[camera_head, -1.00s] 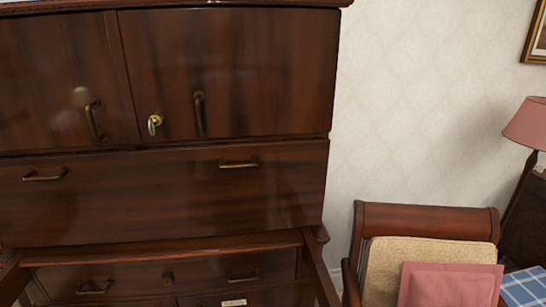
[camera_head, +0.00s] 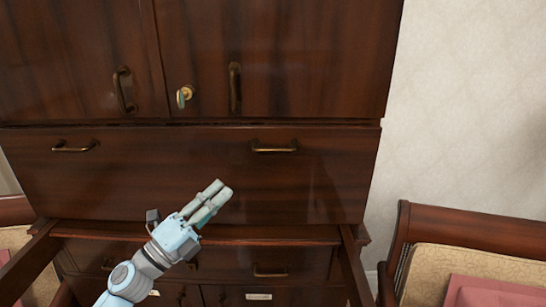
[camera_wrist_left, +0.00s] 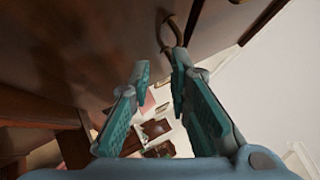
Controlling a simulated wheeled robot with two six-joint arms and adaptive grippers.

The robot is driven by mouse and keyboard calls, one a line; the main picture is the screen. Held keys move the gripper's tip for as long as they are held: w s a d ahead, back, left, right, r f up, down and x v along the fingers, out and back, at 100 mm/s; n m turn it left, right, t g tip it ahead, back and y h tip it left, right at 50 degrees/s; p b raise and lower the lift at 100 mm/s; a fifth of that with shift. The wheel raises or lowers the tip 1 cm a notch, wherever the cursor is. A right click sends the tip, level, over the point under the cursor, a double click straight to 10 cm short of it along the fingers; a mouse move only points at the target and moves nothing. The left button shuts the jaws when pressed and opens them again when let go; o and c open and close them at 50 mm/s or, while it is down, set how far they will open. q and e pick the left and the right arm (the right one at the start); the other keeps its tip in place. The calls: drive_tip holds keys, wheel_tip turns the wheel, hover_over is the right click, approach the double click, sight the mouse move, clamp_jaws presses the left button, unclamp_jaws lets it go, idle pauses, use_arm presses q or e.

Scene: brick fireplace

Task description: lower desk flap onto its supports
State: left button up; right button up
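The desk flap (camera_head: 200,178) is a wide dark wood panel with two brass handles, standing upright and closed against the cabinet. Its left handle (camera_head: 75,147) and right handle (camera_head: 273,147) are near the top edge. Two wooden support arms stick out below it, a left one (camera_head: 32,258) and a right one (camera_head: 355,265). My left gripper (camera_head: 222,192) is in front of the flap, below and left of the right handle. In the left wrist view its fingers (camera_wrist_left: 160,68) are apart with nothing between them; a curved handle (camera_wrist_left: 168,38) shows beyond their tips. My right gripper is out of view.
Cabinet doors (camera_head: 290,55) with handles and a key (camera_head: 184,95) are above the flap. Drawers (camera_head: 265,262) are below, between the supports. A chair (camera_head: 465,230) with a pink cushion (camera_head: 490,292) stands close on the right; another chair is at the left edge.

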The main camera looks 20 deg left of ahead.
sight(273, 151)
use_arm(q)
drive_tip(key=w+d+r+m+p, duration=0.1)
drive_tip(key=w+d+r+p, duration=0.1)
drive_tip(key=w+d, duration=0.1)
drive_tip(key=w+d+r+m+h+p, duration=0.1)
drive_tip(key=w+d+r+p, duration=0.1)
drive_tip(key=w+d+r, duration=0.1)
drive_tip(key=w+d+r+g+h+p, duration=0.1)
drive_tip(key=w+d+r+p, duration=0.1)
drive_tip(key=w+d, duration=0.1)
drive_tip(key=shift+w+d+r+m, duration=0.2)
drive_tip(key=shift+w+r+m, duration=0.05)
drive_tip(key=shift+r+m, duration=0.15)
drive_tip(key=shift+f, duration=0.1)
clamp_jaws()
